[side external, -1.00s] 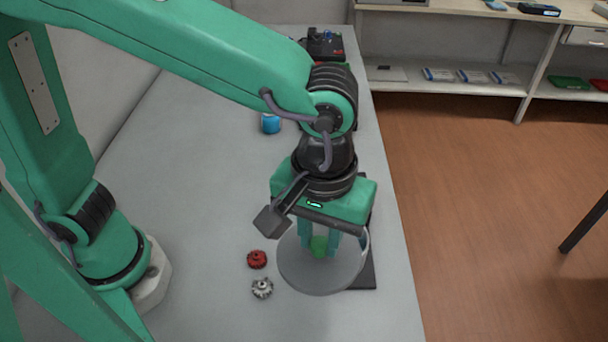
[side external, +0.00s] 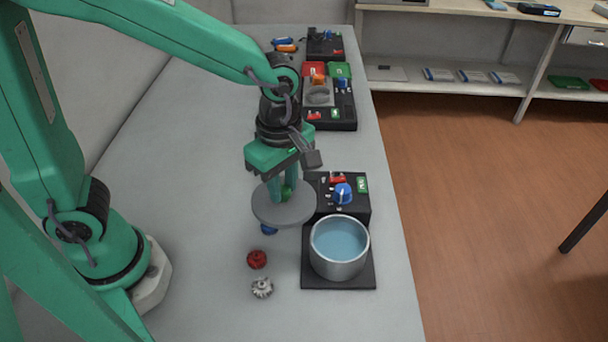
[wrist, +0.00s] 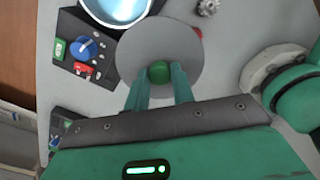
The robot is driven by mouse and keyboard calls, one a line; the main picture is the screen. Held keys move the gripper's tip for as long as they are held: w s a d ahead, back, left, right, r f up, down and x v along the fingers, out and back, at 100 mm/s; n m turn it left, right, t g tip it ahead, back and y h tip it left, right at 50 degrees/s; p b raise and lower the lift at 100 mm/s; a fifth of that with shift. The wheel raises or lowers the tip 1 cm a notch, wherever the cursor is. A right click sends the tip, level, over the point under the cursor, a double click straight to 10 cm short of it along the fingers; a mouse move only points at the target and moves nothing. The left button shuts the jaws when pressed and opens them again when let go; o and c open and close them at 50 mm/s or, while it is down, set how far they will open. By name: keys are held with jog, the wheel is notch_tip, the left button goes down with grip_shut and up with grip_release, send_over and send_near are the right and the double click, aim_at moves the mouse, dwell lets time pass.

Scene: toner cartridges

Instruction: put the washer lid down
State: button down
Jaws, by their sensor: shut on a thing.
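The washer lid is a grey disc (side external: 284,209) with a green knob (wrist: 159,71) at its centre. My gripper (side external: 284,190) is shut on the knob and holds the lid level above the table, left of the washer. The washer is a grey round tub (side external: 339,249) with blue liquid inside, open at the top, on a black base (side external: 310,282). The tub shows in part at the top of the wrist view (wrist: 112,8). The lid partly hides a blue thing (side external: 269,230) below it.
Red (side external: 257,259) and silver (side external: 262,288) gears lie left of the washer. A black control box with a blue knob (side external: 342,193) stands behind the tub. Another device (side external: 345,113) stands farther back. The grey table (side external: 190,200) is clear to the left.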

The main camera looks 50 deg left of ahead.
jog(key=a+n, duration=0.2)
jog(key=a+f+n, duration=0.1)
jog(key=a+n, duration=0.1)
jog(key=shift+w+a+f, duration=0.1)
jog(key=shift+a+f, duration=0.05)
jog(key=shift+f, duration=0.05)
jog(key=w+a+f, duration=0.2)
jog(key=a, duration=0.1)
jog(key=w+a+f, duration=0.2)
jog(key=a, duration=0.1)
jog(key=w+a+f, duration=0.2)
jog(key=a+f, duration=0.1)
jog(key=a, duration=0.1)
jog(key=shift+f, duration=0.1)
jog(key=shift+f, duration=1.9)
jog(key=shift+f, duration=0.1)
jog(key=c, duration=1.2)
grip_release()
